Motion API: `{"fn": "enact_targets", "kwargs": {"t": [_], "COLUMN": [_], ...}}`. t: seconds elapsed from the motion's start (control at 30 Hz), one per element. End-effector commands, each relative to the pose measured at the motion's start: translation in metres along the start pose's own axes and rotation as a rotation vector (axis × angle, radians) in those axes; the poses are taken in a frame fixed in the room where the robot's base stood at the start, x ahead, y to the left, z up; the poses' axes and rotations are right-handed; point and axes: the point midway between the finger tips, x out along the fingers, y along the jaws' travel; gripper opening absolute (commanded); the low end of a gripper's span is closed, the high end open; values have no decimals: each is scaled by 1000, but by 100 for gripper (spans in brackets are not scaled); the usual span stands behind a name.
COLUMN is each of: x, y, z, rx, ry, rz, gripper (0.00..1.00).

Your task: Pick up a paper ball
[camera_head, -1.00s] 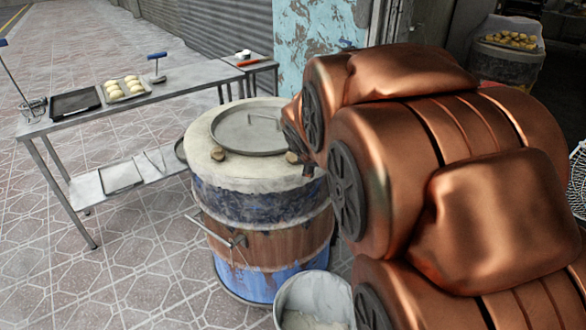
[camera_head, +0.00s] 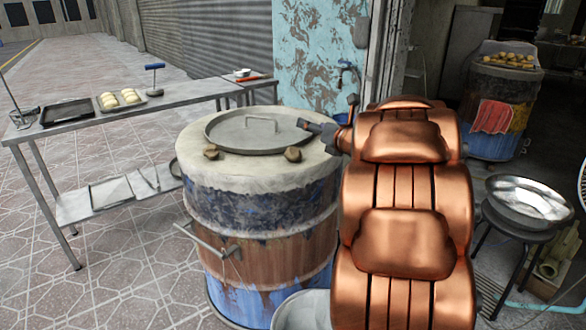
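I cannot clearly make out a paper ball. Two small brown lumps sit on the pale top of the barrel oven (camera_head: 262,180), a left one (camera_head: 211,152) and a right one (camera_head: 292,154), at the front edge of the round metal lid (camera_head: 240,130). I cannot tell whether they are stones or crumpled paper. My copper arm fills the right middle of the view. My gripper (camera_head: 308,126) shows only as a small dark end beyond the arm, by the right side of the lid, near the right lump. Its fingers are too small and covered to read.
A metal table (camera_head: 170,98) at the left holds a dark tray (camera_head: 66,112) and a tray of pale buns (camera_head: 120,99). A bucket (camera_head: 302,312) stands in front of the barrel. A stool with a metal basin (camera_head: 528,200) is at the right. The tiled floor at the left is clear.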

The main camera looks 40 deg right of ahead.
Motion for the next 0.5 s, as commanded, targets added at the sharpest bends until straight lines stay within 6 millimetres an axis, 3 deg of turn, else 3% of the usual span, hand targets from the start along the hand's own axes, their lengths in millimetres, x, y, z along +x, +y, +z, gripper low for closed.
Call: {"fn": "enact_targets", "kwargs": {"t": [0.03,0.23,0.5], "x": [-2,-15,-29], "y": [-10,-13,-10], "z": [-17,-49,-67], "rx": [-56,-261,-377], "ry": [3,-5,-27], "rz": [40,215,334], "gripper": [70,70,70]}}
